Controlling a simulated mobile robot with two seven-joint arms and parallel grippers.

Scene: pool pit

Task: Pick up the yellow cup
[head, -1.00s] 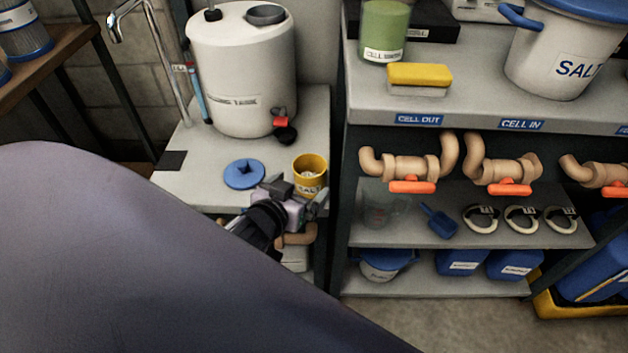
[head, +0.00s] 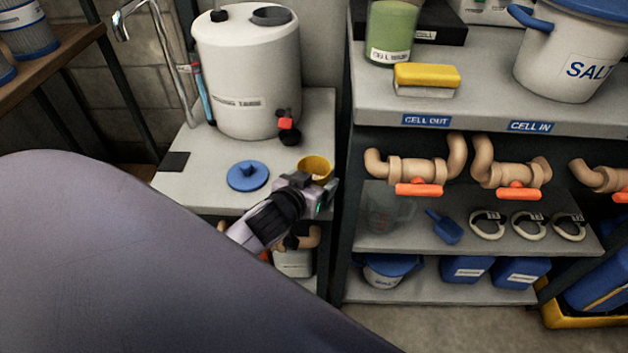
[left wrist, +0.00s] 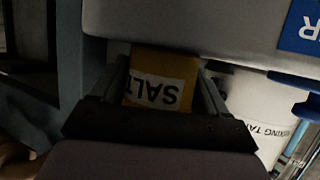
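The yellow cup (head: 316,165) stands near the front right corner of the grey bench, beside the blue lid (head: 248,175). My left gripper (head: 312,187) is in front of it and hides its lower part in the head view. The fingers are spread, one on each side of the cup, with what look like narrow gaps. My right gripper is in neither view.
A white tank (head: 248,75) with a red-handled tap stands behind the cup on the bench (head: 210,185). A shelf unit (head: 440,115) with pipes and red valves rises close to the right. A blue scoop (head: 443,226) lies on its middle shelf.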

